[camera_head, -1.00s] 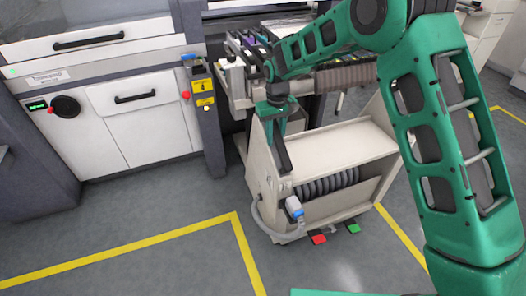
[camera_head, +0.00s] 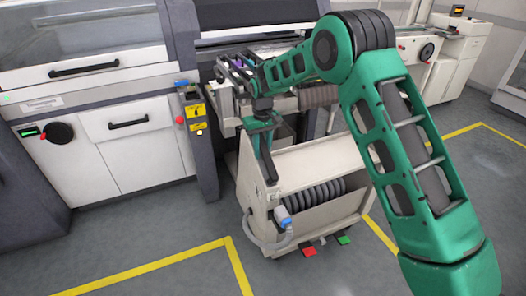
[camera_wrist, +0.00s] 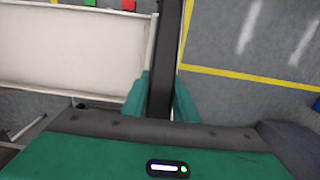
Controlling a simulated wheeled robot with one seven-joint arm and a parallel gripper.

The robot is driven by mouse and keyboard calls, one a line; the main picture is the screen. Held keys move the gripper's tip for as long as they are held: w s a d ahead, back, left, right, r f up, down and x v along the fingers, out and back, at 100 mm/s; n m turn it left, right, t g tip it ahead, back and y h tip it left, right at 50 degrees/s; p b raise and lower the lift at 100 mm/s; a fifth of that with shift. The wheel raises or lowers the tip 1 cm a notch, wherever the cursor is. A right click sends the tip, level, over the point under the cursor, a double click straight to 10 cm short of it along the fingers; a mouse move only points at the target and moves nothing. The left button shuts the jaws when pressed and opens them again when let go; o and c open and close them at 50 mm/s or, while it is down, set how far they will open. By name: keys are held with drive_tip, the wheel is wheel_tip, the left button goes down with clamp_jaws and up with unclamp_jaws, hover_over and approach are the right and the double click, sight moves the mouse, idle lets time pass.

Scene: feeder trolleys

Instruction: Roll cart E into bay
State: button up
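A cream feeder cart (camera_head: 318,160) with black reels stands in front of the machine, its far end reaching the dark opening beside the yellow-labelled post. I cannot read a letter on it. It has a red and a green pedal at its foot. My gripper (camera_head: 262,140) is at the cart's near left upper edge, at a dark bar (camera_head: 268,167). In the wrist view, the gripper's green fingers (camera_wrist: 161,100) lie on both sides of the dark bar (camera_wrist: 165,45) and appear closed against it. The cart's pale top (camera_wrist: 70,45) shows to the left.
The white machine (camera_head: 130,150) and its grey post (camera_head: 200,150) stand left of the cart. A yellow floor line (camera_head: 150,265) corners to the cart's left front. Another yellow line runs along its right side. A white machine (camera_head: 440,60) stands at the back right. The floor in front is clear.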

drive_tip(key=o, duration=0.4)
drive_tip(key=shift+w+d+f, duration=0.1)
drive_tip(key=shift+w+d, duration=0.15)
drive_tip(key=shift+d, duration=0.1)
drive_tip(key=shift+c, duration=0.2)
drive_tip(key=shift+s+a, duration=0.1)
drive_tip(key=shift+a, duration=0.1)
drive_tip(key=shift+r, duration=0.2)
wheel_tip(320, 180, up, 10)
drive_tip(key=shift+r, duration=0.25)
